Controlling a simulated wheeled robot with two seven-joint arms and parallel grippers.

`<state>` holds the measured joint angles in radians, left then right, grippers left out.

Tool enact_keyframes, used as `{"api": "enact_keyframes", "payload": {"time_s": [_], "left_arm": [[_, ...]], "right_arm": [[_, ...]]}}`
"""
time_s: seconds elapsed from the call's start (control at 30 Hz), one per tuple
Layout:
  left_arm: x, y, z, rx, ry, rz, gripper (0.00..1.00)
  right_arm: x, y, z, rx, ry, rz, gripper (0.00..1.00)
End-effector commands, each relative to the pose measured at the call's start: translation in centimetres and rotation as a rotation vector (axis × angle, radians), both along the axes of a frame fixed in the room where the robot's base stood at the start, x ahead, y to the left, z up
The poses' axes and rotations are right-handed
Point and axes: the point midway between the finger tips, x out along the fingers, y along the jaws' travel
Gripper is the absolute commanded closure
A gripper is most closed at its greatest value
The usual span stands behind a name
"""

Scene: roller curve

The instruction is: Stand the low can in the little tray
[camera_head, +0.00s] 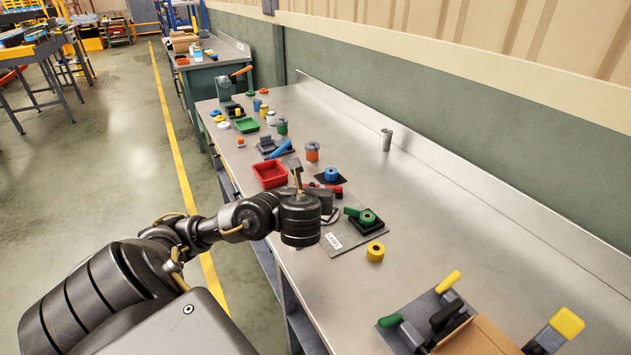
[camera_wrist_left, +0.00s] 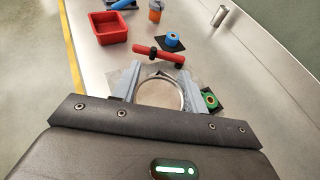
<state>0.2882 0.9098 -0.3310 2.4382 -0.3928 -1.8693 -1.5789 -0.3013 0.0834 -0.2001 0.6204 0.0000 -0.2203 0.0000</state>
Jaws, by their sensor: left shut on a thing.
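My left gripper (camera_head: 327,206) reaches over the bench from the left. In the left wrist view its fingers (camera_wrist_left: 160,88) are shut on a low, round, silvery can (camera_wrist_left: 160,96), seen from above between them. In the head view my wrist mostly hides the can. An open red tray (camera_head: 270,174) sits on the bench beyond the gripper; it also shows in the left wrist view (camera_wrist_left: 110,29), ahead and left of the can. A smaller-looking green tray (camera_head: 246,126) lies farther back. I cannot tell which one is the little tray. My right gripper is not in view.
A red-handled tool (camera_wrist_left: 158,57) lies just past the fingers. A blue roll (camera_head: 331,174), green tape (camera_head: 366,217) and yellow roll (camera_head: 376,251) are near. A tall metal cup (camera_head: 386,140) stands by the wall. A cardboard box (camera_head: 478,338) is front right. The right bench middle is clear.

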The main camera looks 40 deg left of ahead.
Motion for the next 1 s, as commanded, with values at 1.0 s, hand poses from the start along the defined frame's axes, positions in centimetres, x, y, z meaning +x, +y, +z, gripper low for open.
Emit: {"api": "enact_keyframes", "payload": {"time_s": [1.0], "left_arm": [[6.8,-21.4,2.4,-0.006,-0.003,-0.698,0.85]], "right_arm": [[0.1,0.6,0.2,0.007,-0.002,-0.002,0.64]]}}
